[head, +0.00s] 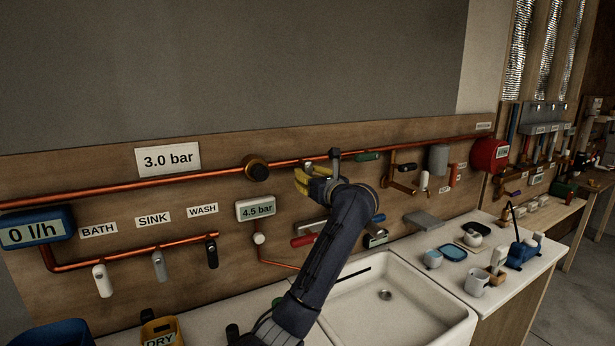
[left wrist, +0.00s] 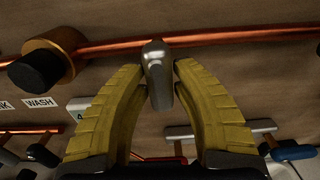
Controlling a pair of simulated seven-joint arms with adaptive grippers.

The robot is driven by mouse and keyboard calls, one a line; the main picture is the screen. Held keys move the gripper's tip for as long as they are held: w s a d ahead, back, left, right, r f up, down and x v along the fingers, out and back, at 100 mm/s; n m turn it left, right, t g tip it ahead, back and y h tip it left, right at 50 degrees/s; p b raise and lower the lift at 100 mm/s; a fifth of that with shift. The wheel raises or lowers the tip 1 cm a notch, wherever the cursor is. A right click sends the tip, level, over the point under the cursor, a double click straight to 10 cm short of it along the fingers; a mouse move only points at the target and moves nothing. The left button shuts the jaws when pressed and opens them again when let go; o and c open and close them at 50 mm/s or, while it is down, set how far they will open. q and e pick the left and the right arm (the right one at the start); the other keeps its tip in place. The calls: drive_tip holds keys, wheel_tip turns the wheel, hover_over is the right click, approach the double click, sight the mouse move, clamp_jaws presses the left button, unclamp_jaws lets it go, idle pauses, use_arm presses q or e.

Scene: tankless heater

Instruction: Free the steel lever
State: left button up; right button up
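The steel lever (left wrist: 160,84) hangs from a rounded grey fitting on the upper copper pipe, in the middle of the left wrist view. Its upper part also shows in the head view (head: 335,154), just above the gripper, which hides the lower part. My left gripper (head: 312,180) has yellow fingers and is open. Whether the fingertips reach the lever's depth is hard to tell. My right gripper is not in view.
A black and brass knob (head: 256,169) sits on the same pipe to the left. A green handle (head: 367,156) is close on the right.

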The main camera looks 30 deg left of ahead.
use_arm(q)
clamp_jaws()
drive_tip(key=n, duration=0.3)
drive_tip(key=w+n, duration=0.1)
drive_tip(key=n, duration=0.1)
drive_tip(key=shift+w+d+r+n, duration=0.1)
drive_tip(key=shift+d+r+n, duration=0.1)
drive_tip(key=shift+d+n, duration=0.15)
drive_tip(key=n, duration=0.3)
drive_tip(key=r+n, duration=0.1)
drive_tip(key=n, duration=0.1)
drive_tip(key=shift+w+d, duration=0.2)
drive_tip(key=shift+w, duration=0.2)
drive_tip(key=shift+n, duration=0.25)
drive_tip(key=o, duration=0.5)
unclamp_jaws()
drive_tip(key=shift+o, duration=0.2)
